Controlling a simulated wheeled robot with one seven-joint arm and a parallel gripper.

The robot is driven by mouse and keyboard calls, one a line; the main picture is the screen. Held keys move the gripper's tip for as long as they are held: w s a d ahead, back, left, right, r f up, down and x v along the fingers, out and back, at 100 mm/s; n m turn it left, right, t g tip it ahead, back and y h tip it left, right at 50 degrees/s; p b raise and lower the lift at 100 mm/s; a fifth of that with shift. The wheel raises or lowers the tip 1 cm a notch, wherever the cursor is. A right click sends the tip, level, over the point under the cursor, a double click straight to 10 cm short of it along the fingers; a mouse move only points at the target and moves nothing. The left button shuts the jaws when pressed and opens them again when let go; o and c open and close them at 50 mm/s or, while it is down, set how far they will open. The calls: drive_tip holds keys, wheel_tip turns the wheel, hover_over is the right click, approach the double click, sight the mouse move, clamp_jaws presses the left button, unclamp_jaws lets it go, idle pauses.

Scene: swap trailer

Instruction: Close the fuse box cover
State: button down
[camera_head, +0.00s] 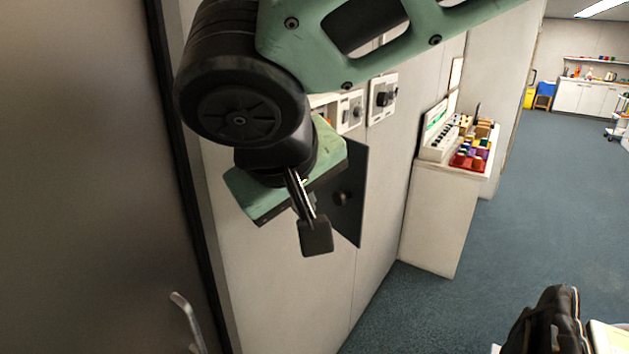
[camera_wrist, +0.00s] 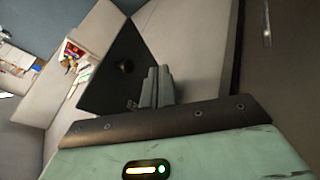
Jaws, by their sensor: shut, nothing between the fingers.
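The fuse box cover (camera_head: 350,218) is a dark grey flat panel with a round black knob. It appears to stand out from the pale wall, swung open at an angle. In the wrist view the cover (camera_wrist: 108,82) lies just beyond and left of the fingers, with its knob showing. My gripper (camera_head: 316,236) is shut and empty, pointing down in front of the cover and overlapping its left part. In the wrist view my gripper (camera_wrist: 157,84) shows its two fingers together. I cannot tell whether they touch the cover. The fuse box's opening is hidden behind my arm.
Wall switch boxes (camera_head: 382,98) sit above the cover. A white cabinet (camera_head: 436,218) with coloured parts on top stands to the right. A door with a metal handle (camera_head: 187,320) is at the left. A black chair (camera_head: 548,325) is at the lower right. Blue floor between is clear.

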drive_tip(key=shift+w+d+f+p, duration=0.2)
drive_tip(key=shift+w+d+p, duration=0.45)
drive_tip(key=shift+d, duration=0.25)
drive_tip(key=shift+w+d+f+p, duration=0.15)
drive_tip(key=shift+w+d+p, duration=0.35)
drive_tip(key=shift+w+d, duration=0.3)
drive_tip(key=shift+d, duration=0.1)
